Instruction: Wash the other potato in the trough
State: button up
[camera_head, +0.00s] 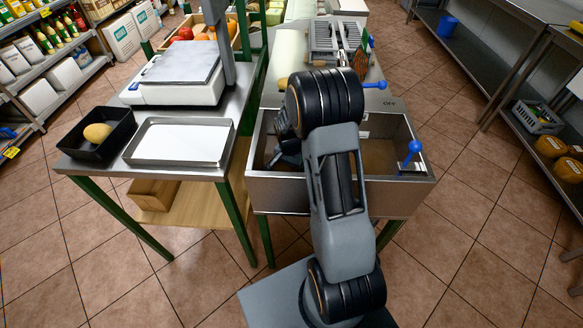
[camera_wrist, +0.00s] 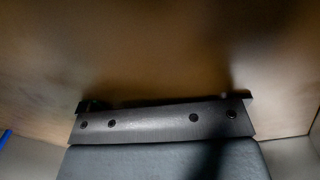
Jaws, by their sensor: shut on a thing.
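A steel trough (camera_head: 330,190) stands in the middle, with brown water or floor inside. My gripper (camera_head: 284,150) is down in it at the left side, partly hidden by my arm. In the wrist view my gripper (camera_wrist: 165,108) is a dark bar over a blurred brown surface. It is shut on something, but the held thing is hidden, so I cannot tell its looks. One yellowish potato (camera_head: 97,132) lies in the black tray (camera_head: 72,150) on the left table. A white-bottomed steel tray (camera_head: 180,142) lies beside it, empty.
A scale (camera_head: 181,78) stands behind the trays. A blue-knobbed lever (camera_head: 411,150) rises at the trough's right, and another blue knob (camera_head: 376,85) is behind. A slotted steel rack (camera_head: 325,42) stands beyond. The tiled floor at right is clear.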

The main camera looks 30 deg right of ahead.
jog(key=shift+d, duration=0.1)
jog(key=shift+s+d, duration=0.55)
jog(key=shift+d, duration=0.45)
jog(key=shift+s+d, duration=0.6)
jog(key=shift+d, duration=0.4)
jog(key=shift+s+d, duration=0.55)
jog(key=shift+d, duration=0.45)
jog(key=shift+w+a, duration=0.55)
jog(key=shift+a, duration=0.5)
jog(key=shift+w+a, duration=0.6)
jog(key=shift+a, duration=0.4)
jog(key=shift+w+a, duration=0.55)
jog(key=shift+a, duration=0.5)
jog(key=shift+s+d, duration=0.55)
jog(key=shift+d, duration=0.5)
jog(key=shift+s+d, duration=0.6)
jog(key=shift+d, duration=0.4)
jog(key=shift+s+d, duration=0.55)
jog(key=shift+d, duration=0.5)
jog(key=shift+w+a, duration=0.55)
jog(key=shift+a, duration=0.5)
jog(key=shift+w+a, duration=0.6)
jog(key=shift+a, duration=0.4)
jog(key=shift+w+a, duration=0.55)
jog(key=shift+a, duration=0.5)
